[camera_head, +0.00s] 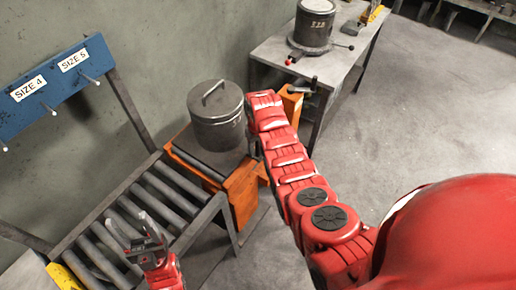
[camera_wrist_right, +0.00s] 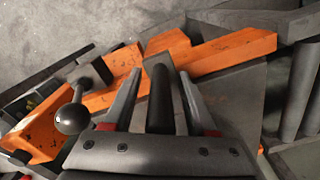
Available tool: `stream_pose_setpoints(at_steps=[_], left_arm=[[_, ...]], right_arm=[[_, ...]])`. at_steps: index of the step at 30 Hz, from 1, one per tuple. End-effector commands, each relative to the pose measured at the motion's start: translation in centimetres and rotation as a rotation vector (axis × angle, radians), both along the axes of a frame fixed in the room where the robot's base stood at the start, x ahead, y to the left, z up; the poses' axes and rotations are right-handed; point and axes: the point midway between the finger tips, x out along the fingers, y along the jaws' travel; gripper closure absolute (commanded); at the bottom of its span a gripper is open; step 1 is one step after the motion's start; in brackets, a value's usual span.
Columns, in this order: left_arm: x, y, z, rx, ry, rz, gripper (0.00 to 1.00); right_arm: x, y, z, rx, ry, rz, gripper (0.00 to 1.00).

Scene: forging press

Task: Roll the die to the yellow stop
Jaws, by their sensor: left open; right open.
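The die (camera_head: 217,118) is a grey cylinder with a bar handle on its lid. It stands upright on the orange-framed stand (camera_head: 243,190) at the far end of the roller conveyor (camera_head: 150,204). A yellow block (camera_head: 64,277), seemingly the stop, sits at the conveyor's near end. My left gripper (camera_head: 143,222) is open and empty above the near rollers. My right arm reaches to the die's right side; its fingers are mostly hidden in the head view. In the right wrist view my right gripper (camera_wrist_right: 160,85) is open, with a dark bar between its fingers; I cannot tell whether they touch it.
A ball-knobbed lever (camera_wrist_right: 73,118) stands beside the right fingers. A second lidded cylinder (camera_head: 312,28) stands on a grey table (camera_head: 270,48) at the back. A blue sign board (camera_head: 60,88) with pegs is on the left. Open floor (camera_head: 430,110) lies to the right.

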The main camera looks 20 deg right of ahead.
Motion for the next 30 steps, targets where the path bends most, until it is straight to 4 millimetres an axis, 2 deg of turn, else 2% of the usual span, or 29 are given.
stream_pose_setpoints(at_steps=[11,18,21,30], left_arm=[[0.01,0.01,0.09,0.000,0.000,0.000,0.39],[0.00,0.00,0.09,0.000,0.000,0.000,0.39],[0.01,0.00,0.09,0.000,0.000,0.000,0.39],[0.01,0.00,0.09,0.000,0.000,0.000,0.39]], right_arm=[[-0.09,0.00,-0.40,0.000,0.002,0.000,0.43],[-0.08,-0.01,-0.39,0.000,0.001,0.000,0.86],[-0.07,0.00,-0.38,0.000,0.001,0.000,1.00],[-0.07,0.00,-0.37,0.000,0.001,0.000,1.00]])
